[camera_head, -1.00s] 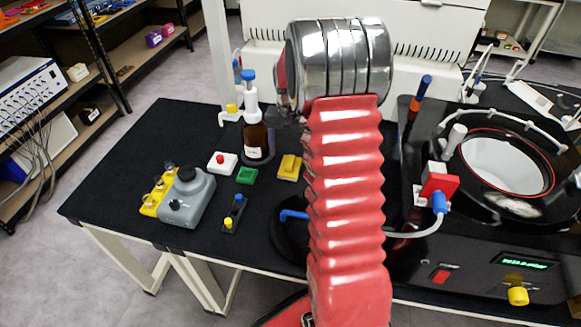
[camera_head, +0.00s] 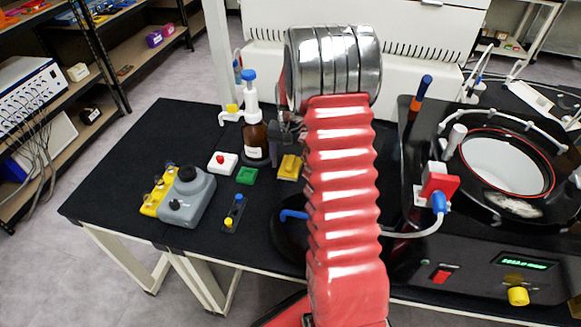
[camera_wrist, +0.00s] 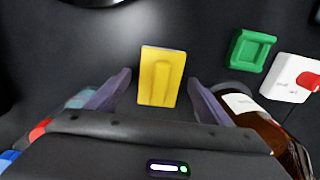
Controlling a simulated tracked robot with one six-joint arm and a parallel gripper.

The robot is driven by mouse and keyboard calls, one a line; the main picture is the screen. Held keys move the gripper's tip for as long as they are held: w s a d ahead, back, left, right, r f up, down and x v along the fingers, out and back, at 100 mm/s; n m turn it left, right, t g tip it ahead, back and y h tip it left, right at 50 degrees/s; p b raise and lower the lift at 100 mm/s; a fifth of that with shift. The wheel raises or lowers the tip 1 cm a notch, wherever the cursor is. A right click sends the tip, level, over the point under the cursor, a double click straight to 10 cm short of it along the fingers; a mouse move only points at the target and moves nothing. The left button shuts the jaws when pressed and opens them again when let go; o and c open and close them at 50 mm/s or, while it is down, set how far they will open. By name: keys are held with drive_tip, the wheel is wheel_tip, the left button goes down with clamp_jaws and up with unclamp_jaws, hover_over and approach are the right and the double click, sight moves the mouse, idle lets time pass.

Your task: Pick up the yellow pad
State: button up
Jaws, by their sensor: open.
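The yellow pad (camera_head: 289,167) lies flat on the black bench top, between the green block and my arm. In the wrist view the yellow pad (camera_wrist: 161,76) is a rectangle with a raised ridge down its middle. My gripper (camera_wrist: 161,82) is open, with one purple-grey finger on each side of the pad's near end. The fingers appear apart from the pad. I cannot tell how high they are above the bench. In the head view my gripper is mostly hidden behind my arm; part of it (camera_head: 284,138) shows just above the pad.
A green block (camera_head: 246,175) and a white box with a red button (camera_head: 222,163) are left of the pad. A brown bottle with a blue cap (camera_head: 255,135) stands close behind, beside my gripper. The freeze dryer (camera_head: 470,250) is on the right. A grey device (camera_head: 187,195) sits left.

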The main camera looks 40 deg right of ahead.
sight(290, 161)
drive_tip(key=shift+c, duration=0.5)
drive_tip(key=c, duration=1)
drive_tip(key=shift+r, duration=0.1)
wheel_tip(290, 161, up, 10)
drive_tip(key=shift+f, duration=0.1)
idle(0.4)
